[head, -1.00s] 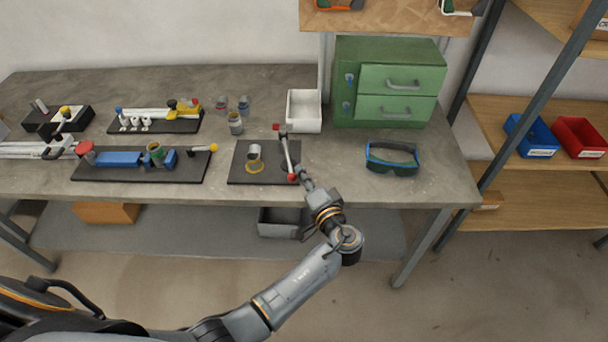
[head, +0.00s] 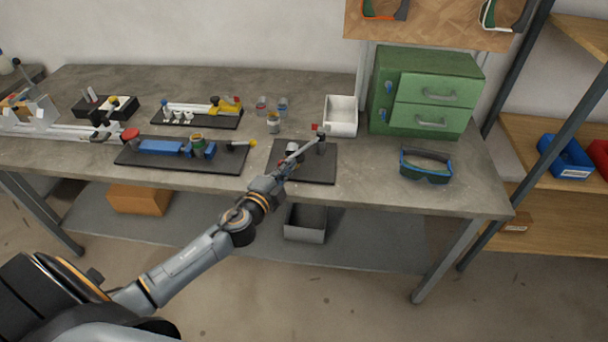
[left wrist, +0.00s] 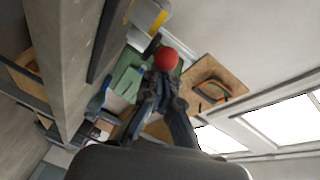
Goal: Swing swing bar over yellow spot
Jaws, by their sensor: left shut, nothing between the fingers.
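The swing bar (head: 304,146) is a thin grey bar on a dark plate (head: 318,175). One end has a red cap (head: 315,127) at the back of the plate, and the bar slants toward the front left. A red ball (left wrist: 166,58) shows right at my left fingertips in the left wrist view. My left gripper (head: 281,170) is shut and empty, at the bar's front end; contact is hard to tell. A small metal cylinder (head: 292,147) stands beside the bar. The yellow spot is hidden in the head view; a yellow patch (left wrist: 151,14) shows beside the cylinder in the left wrist view.
A long dark fixture (head: 215,161) with blue blocks lies left of the plate. A white bin (head: 341,116) and green drawer cabinet (head: 425,92) stand behind. Safety goggles (head: 427,166) lie to the right. The bench between plate and goggles is clear.

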